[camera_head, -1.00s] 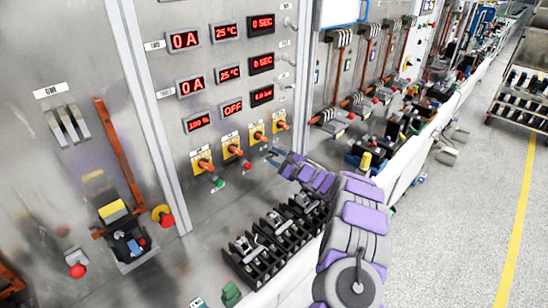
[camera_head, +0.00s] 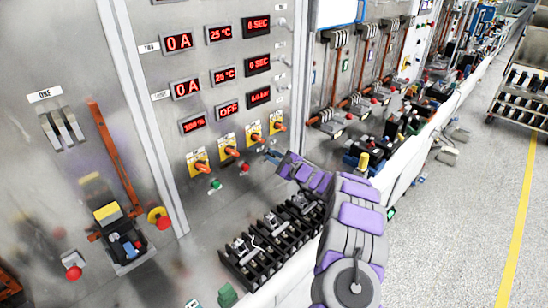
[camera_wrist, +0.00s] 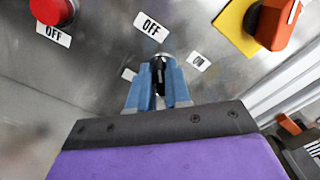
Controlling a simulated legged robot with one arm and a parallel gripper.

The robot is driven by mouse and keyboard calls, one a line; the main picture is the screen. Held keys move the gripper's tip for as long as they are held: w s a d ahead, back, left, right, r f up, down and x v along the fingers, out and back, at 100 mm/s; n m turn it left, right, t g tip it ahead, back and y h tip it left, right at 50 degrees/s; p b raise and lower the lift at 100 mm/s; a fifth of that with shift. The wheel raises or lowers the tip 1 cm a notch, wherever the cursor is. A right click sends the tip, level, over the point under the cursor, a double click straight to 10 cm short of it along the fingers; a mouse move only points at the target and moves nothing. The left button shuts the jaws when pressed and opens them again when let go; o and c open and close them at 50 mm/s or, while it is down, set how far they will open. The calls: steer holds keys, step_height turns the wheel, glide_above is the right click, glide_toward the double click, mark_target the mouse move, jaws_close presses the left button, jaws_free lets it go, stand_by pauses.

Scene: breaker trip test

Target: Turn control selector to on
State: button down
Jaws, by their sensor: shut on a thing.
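The control selector (camera_wrist: 159,66) is a small black knob on a silver collar on the grey metal panel, in the wrist view. An OFF label (camera_wrist: 151,26) is above it and an ON label (camera_wrist: 199,61) is to its right. My gripper (camera_wrist: 159,80) has its two blue fingers shut on the knob, one on each side. The fingers hide part of the knob, so its exact setting is hard to tell. In the head view my gripper (camera_head: 271,156) is against the panel, right of the red button, and the knob is too small to make out.
A red button (camera_wrist: 52,10) with an OFF label is at upper left in the wrist view. An orange rotary switch (camera_wrist: 275,22) on a yellow plate is at upper right. Open floor (camera_head: 455,240) is at right.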

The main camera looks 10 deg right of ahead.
steer(key=shift+f+m, duration=0.25)
steer(key=shift+m, duration=0.05)
steer(key=m, duration=0.6)
steer(key=m+p, duration=0.1)
steer(key=m, duration=0.5)
steer(key=shift+s+d+m, duration=0.1)
steer(key=shift+d+m, duration=0.1)
steer(key=shift+m, duration=0.1)
steer(key=m+p, duration=0.1)
steer(key=m, duration=0.3)
steer(key=shift+r+m, duration=0.15)
steer(key=shift+m, duration=0.15)
stand_by(0.3)
steer(key=c, duration=1.2)
jaws_free()
steer(key=shift+w+d, duration=0.1)
steer(key=shift+w, duration=0.1)
steer(key=shift+o, duration=0.2)
